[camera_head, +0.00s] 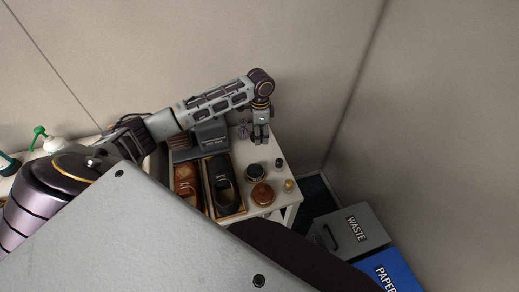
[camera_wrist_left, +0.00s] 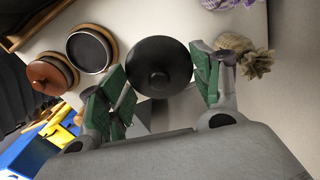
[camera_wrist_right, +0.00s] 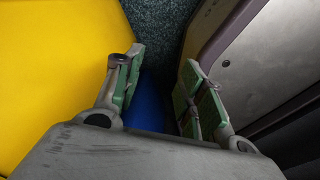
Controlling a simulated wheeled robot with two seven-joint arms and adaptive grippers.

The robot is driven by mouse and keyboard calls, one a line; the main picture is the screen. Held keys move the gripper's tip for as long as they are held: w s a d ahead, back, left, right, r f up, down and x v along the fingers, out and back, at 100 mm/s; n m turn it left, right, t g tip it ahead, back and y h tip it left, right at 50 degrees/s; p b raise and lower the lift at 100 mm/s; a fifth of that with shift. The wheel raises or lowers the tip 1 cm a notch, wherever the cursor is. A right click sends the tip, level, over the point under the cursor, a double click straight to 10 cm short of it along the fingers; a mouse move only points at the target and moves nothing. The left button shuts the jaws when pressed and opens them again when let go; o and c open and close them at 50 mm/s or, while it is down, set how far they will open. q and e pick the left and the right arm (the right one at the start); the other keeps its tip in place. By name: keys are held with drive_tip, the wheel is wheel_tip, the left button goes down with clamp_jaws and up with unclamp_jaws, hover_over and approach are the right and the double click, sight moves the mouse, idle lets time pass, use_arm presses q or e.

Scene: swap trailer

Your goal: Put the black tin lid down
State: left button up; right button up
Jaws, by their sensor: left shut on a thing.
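The black tin lid (camera_wrist_left: 158,67) is round with a small knob. It sits between the fingers of my left gripper (camera_wrist_left: 160,85), which is shut on it. In the head view my left gripper (camera_head: 261,138) points down over the back right part of the white table. An open round tin with a dark rim (camera_wrist_left: 90,48) stands beside the lid in the left wrist view; in the head view it is the tin (camera_head: 254,172) in front of the gripper. My right gripper (camera_wrist_right: 158,90) is open and empty, away from the table.
A tin with a brown lid (camera_wrist_left: 50,75) stands beside the open tin. Trays with shoes (camera_head: 222,190) are left of the tins. The waste bin (camera_head: 350,232) and blue paper bin (camera_head: 385,275) stand right of the table.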

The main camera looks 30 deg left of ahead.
sight(260, 152)
use_arm(q)
wheel_tip(260, 152, down, 4)
drive_tip(key=shift+r, duration=0.15)
use_arm(e)
drive_tip(key=shift+w+d, duration=0.15)
drive_tip(key=shift+w, duration=0.75)
drive_tip(key=shift+s, duration=0.15)
use_arm(q)
drive_tip(key=shift+f, duration=2.55)
use_arm(e)
drive_tip(key=shift+s+d+f, duration=0.2)
drive_tip(key=shift+s+d, duration=0.05)
drive_tip(key=shift+s, duration=0.05)
drive_tip(key=shift+w, duration=0.15)
